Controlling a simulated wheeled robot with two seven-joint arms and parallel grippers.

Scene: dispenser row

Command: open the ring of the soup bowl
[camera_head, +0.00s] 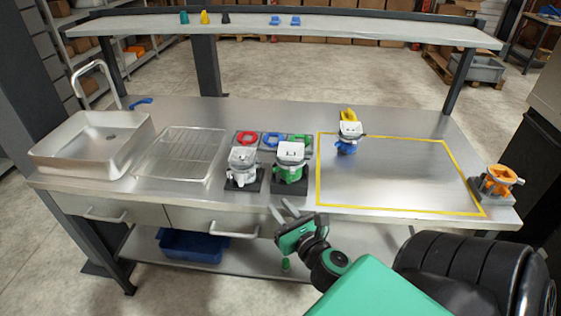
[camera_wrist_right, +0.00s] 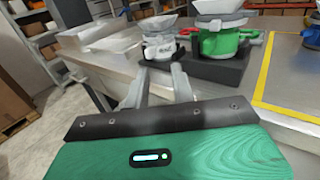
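I cannot tell for sure which item is the soup bowl. A white bowl-topped unit (camera_head: 242,166) and a green one with a white top (camera_head: 290,160) stand upright on dark bases near the table's front. The white unit (camera_wrist_right: 163,47) and the green unit (camera_wrist_right: 221,40) also show in the right wrist view. Red (camera_head: 247,139), blue (camera_head: 272,140) and green (camera_head: 299,139) rings lie behind them. My right gripper (camera_head: 279,207) is open and empty, in front of the table edge, apart from both units. My left gripper is not in view.
A blue unit with a white top and yellow part (camera_head: 348,136) stands inside the yellow outline. An orange unit (camera_head: 496,181) stands at the right end. A wire rack (camera_head: 181,152) and sink (camera_head: 93,140) are on the left. The outlined area's middle is clear.

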